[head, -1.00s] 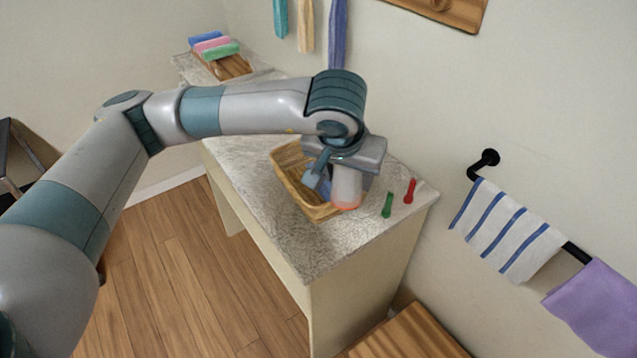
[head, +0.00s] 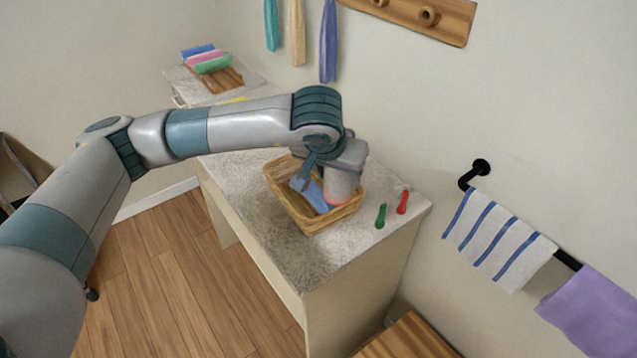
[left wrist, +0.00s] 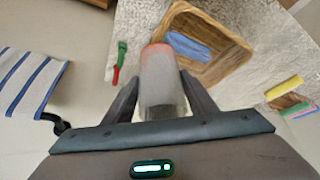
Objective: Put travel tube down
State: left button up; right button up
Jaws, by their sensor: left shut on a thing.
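The travel tube appears to be the pale grey cylinder with a reddish end (head: 341,188). My left gripper (head: 329,180) is shut on it and holds it end down, over or just behind the right side of the wicker basket (head: 290,212). I cannot tell its exact height above the rim. In the left wrist view the tube (left wrist: 160,82) sits between both fingers, its reddish end beside the basket's rim (left wrist: 222,74). A blue item (head: 315,196) lies in the basket, partly hidden by my gripper. My right gripper is not in view.
A green item (head: 381,216) and a red item (head: 403,202) stand on the speckled counter (head: 270,240) right of the basket. Rolled towels (head: 207,60) lie at the back left. A rail with a striped towel (head: 498,240) is on the right wall. The counter's front is clear.

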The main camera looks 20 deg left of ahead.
pick_arm(q)
jog(key=w+a+f, duration=0.4)
jog(key=a, duration=0.1)
jog(key=shift+w, duration=0.25)
jog(key=shift+f, duration=0.1)
jog(key=shift+a+f, duration=0.1)
jog(key=shift+f, duration=1.9)
